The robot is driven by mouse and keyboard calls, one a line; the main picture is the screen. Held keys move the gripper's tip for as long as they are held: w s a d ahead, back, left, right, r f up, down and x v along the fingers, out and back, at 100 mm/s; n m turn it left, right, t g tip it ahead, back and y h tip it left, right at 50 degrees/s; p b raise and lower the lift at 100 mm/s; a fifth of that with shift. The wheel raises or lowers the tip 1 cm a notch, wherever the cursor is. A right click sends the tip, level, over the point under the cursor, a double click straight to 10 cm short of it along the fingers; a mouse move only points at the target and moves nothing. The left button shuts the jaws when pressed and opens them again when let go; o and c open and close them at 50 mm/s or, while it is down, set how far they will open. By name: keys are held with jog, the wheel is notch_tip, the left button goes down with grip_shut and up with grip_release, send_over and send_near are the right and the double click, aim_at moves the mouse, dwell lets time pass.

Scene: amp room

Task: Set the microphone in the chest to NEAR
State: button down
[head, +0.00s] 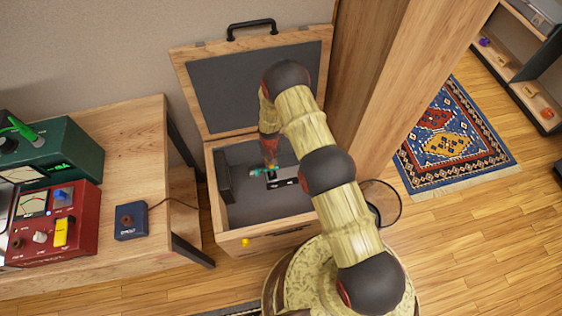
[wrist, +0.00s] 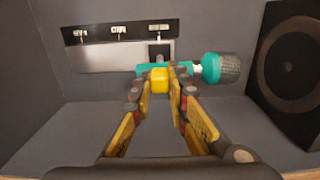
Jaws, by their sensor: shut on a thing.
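The chest (head: 232,241) stands open with its lid raised against the wall. The microphone, teal with a grey mesh head, lies level inside; the wrist view shows its head (wrist: 221,68) pointing right. A yellow block (wrist: 159,80) sits at the middle of its body. My gripper (wrist: 160,78) is shut on this block, its fingers covering part of the teal body. Behind, a pale plate (wrist: 95,58) carries a dark strip with three white labels, too small to read surely. A dark square piece above the block sits below the rightmost label. In the head view my gripper (head: 270,163) reaches down into the chest.
A black speaker (wrist: 294,62) stands at the right in the wrist view, close to the microphone's head. A wooden table (head: 128,135) with red and green devices is left of the chest. A wooden post (head: 375,80) rises at its right.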

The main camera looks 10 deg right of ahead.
jog(key=shift+a, duration=0.2)
jog(key=c, duration=1.7)
grip_release()
jog(key=shift+a, duration=0.15)
jog(key=shift+r, duration=0.1)
notch_tip(320, 180, up, 12)
jog(key=shift+f, duration=0.15)
